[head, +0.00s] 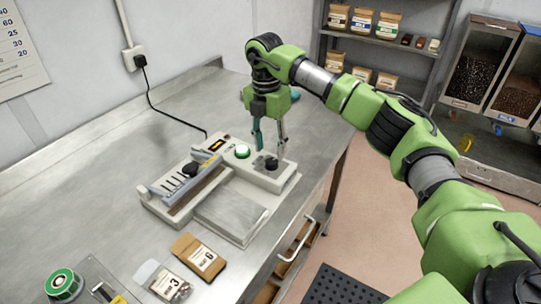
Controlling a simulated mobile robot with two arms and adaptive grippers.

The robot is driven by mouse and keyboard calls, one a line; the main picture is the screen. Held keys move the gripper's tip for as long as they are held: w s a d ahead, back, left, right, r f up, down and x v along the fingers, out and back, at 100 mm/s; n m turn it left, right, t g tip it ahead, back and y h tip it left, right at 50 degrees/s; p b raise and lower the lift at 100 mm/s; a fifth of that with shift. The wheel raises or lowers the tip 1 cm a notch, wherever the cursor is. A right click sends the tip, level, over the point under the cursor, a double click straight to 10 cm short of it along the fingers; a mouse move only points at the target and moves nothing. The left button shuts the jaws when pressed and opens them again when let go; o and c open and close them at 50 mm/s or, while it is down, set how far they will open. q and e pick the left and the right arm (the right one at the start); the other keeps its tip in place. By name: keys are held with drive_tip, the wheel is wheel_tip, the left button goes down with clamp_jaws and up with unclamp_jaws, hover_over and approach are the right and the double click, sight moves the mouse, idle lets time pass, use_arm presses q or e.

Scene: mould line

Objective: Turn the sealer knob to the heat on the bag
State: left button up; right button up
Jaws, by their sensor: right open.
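The sealer (214,168) is a pale machine on the steel bench, with a grey flat plate in front and a raised bar at its left. Its black knob (271,164) sits on the right end of the housing, beside a green round button (242,151). A brown bag (197,257) with a white label that seems to read 6 lies in front of the sealer. My left gripper is not in view.
Next to the brown bag lies a clear-topped bag (163,282) with a label that seems to read 3. A green round item (64,284) is at the front left. A drawer handle (299,243) juts from the bench front. Shelves (375,45) stand behind.

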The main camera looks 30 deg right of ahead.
sight(269, 161)
wheel_tip(269, 161, up, 8)
drive_tip(key=shift+w, duration=0.15)
drive_tip(key=shift+a+f, duration=0.15)
idle(0.4)
